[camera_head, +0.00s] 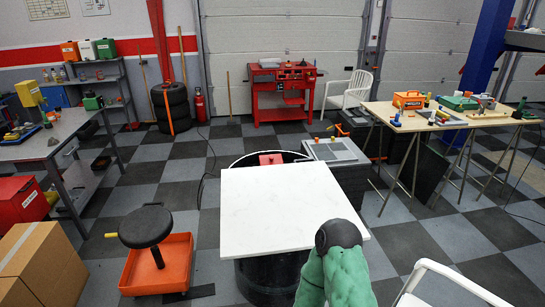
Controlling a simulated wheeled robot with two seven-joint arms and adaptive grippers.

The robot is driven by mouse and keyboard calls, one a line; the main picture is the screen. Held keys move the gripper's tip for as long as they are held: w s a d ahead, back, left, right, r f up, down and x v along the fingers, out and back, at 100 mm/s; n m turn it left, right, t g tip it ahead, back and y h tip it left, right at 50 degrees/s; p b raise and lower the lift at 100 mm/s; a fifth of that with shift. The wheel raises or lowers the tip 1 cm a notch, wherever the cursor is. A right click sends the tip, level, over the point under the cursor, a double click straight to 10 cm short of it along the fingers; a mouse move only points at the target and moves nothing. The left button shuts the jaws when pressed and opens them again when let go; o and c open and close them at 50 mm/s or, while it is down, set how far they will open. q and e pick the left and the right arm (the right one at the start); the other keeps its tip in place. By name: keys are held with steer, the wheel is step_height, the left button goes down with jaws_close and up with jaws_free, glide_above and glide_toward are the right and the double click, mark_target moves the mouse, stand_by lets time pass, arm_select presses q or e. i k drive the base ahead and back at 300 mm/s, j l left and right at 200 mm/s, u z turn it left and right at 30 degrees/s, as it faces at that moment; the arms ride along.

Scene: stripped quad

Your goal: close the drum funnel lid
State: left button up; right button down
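A dark round drum (268,280) stands in the middle foreground. A flat white square panel (285,205) lies across the front of it and hides most of its top. The dark rim (238,160) shows behind the panel, with a small red piece (270,158) beside it. I cannot make out a separate funnel lid, nor tell whether the panel is part of it. A green textured shape with a dark rounded end, perhaps part of my arm, overlaps the panel's front right. No fingers of my left or right gripper show.
A black stool (146,228) over an orange tray (158,265) stands left of the drum. A grey-topped box (335,151) is close behind right. A wooden work table (450,118) is at right, a white chair (440,285) at bottom right, and a cardboard box (40,265) at bottom left.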

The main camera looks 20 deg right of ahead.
mark_target(271, 159)
steer(key=i+j+z, duration=0.1)
steer(key=i+z, duration=0.2)
steer(key=i, duration=0.15)
steer(key=i+j+z, duration=0.25)
steer(key=i, duration=0.2)
steer(key=i+j+z, duration=0.15)
steer(key=j, duration=0.15)
steer(key=j+z, duration=0.15)
steer(key=j, duration=0.15)
steer(key=i+j+z, duration=0.2)
steer(key=k+j, duration=0.05)
steer(key=j, duration=0.05)
